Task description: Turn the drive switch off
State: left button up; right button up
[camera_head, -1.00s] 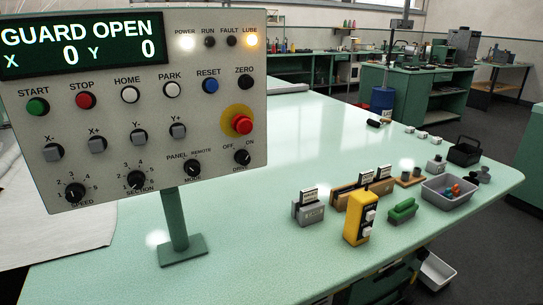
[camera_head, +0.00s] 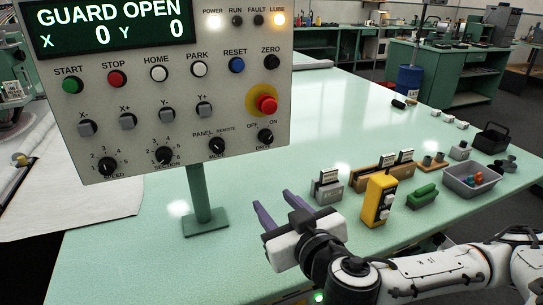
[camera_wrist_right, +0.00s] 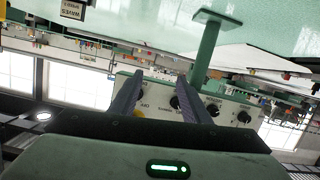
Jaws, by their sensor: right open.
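The drive switch (camera_head: 265,136) is a black rotary knob at the lower right of the control panel (camera_head: 150,130), between OFF and ON labels, under the red emergency button (camera_head: 266,103). Its pointer is too small to read surely. My right gripper (camera_head: 276,203) is open and empty, with purple fingers spread. It is below and in front of the panel's lower right corner, apart from the switch. In the right wrist view the panel appears upside down behind the fingers (camera_wrist_right: 160,92), and I cannot tell the drive switch there surely. My left gripper is out of view.
The panel stands on a green post (camera_head: 199,190) on the pale green table (camera_head: 330,125). Right of my gripper are a grey block (camera_head: 327,190), a yellow box (camera_head: 378,200), a green object (camera_head: 422,196) and a grey bin (camera_head: 470,185). White cloth (camera_head: 90,190) lies left.

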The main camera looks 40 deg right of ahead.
aim_at(269, 139)
jog(key=w+d+r+m+t, duration=0.1)
jog(key=d+r+t, duration=0.25)
jog(key=r, duration=0.35)
jog(key=shift+g+h, duration=0.45)
jog(key=shift+h, duration=0.05)
jog(key=p+x, duration=0.1)
jog(key=x, duration=0.5)
jog(key=p+x, duration=0.1)
jog(key=x, duration=0.2)
jog(key=shift+w+d+r+p, duration=0.2)
jog(key=shift+d+p, duration=0.1)
jog(key=shift+d, duration=0.1)
jog(key=shift+w+d+f, duration=0.1)
jog(key=shift+w+f, duration=0.05)
jog(key=shift+w, duration=0.4)
jog(key=c, duration=1)
